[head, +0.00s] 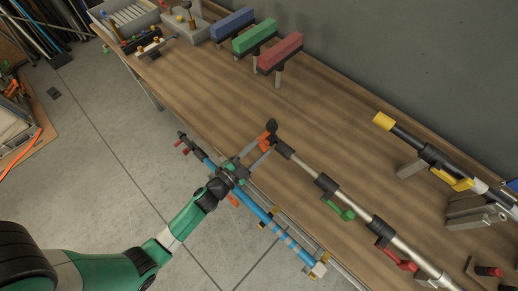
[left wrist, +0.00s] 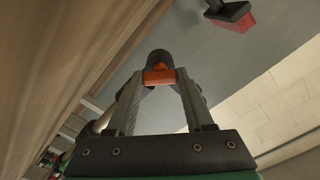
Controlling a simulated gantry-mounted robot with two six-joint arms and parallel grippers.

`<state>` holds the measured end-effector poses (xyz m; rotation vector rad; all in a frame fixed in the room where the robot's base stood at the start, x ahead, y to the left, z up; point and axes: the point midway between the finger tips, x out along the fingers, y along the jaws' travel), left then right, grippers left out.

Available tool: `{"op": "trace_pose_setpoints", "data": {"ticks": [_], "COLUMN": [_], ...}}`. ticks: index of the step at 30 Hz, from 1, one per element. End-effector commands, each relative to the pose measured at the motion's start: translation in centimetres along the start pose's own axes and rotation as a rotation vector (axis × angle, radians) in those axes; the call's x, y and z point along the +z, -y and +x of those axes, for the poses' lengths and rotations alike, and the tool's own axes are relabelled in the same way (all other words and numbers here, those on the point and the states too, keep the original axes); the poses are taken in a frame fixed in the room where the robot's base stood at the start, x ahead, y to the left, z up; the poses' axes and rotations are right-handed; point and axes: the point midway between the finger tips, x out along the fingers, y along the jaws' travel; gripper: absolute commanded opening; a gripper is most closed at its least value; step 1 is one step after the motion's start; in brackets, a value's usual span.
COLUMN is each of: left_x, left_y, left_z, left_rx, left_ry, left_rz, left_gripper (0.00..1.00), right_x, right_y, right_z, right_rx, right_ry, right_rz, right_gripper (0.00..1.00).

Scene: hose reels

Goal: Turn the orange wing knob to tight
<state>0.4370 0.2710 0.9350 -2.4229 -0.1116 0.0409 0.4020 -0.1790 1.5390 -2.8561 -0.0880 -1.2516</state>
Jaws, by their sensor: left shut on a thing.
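The orange wing knob (head: 265,138) is at the far end of a grey pole (head: 301,168) that lies along the table, close to a black end cap (head: 271,125). My left gripper (head: 264,146) reaches in from the lower left and is shut on the knob. In the left wrist view the orange knob (left wrist: 160,76) spans the space between the two fingertips, with a dark round end behind it. The knob's angle and any tight mark cannot be read. My right gripper is not in view.
The same pole carries a green knob (head: 343,212) and a red knob (head: 399,260). A blue rod (head: 258,211) runs along the table's front edge, under my gripper. Blue, green and red blocks (head: 280,50) stand on posts at the back. The table's middle (head: 200,95) is clear.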

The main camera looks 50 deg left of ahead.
Motion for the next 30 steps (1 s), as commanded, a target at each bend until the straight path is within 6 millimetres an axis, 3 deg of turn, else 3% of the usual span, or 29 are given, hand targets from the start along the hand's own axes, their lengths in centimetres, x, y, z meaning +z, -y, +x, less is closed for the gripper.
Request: {"op": "trace_pose_setpoints", "data": {"ticks": [18, 30], "left_x": [0.17, 0.12], "left_y": [-0.09, -0.07], "left_z": [-0.03, -0.02], "left_rx": [0.001, 0.002], "left_ry": [0.003, 0.002], "left_rz": [0.574, 0.816], "left_gripper": [0.00, 0.00], "right_x": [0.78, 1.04], "right_y": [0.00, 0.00], "right_z": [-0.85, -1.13], "right_rx": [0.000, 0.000], "right_ry": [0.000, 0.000], "right_rz": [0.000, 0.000], "right_gripper": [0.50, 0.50]}}
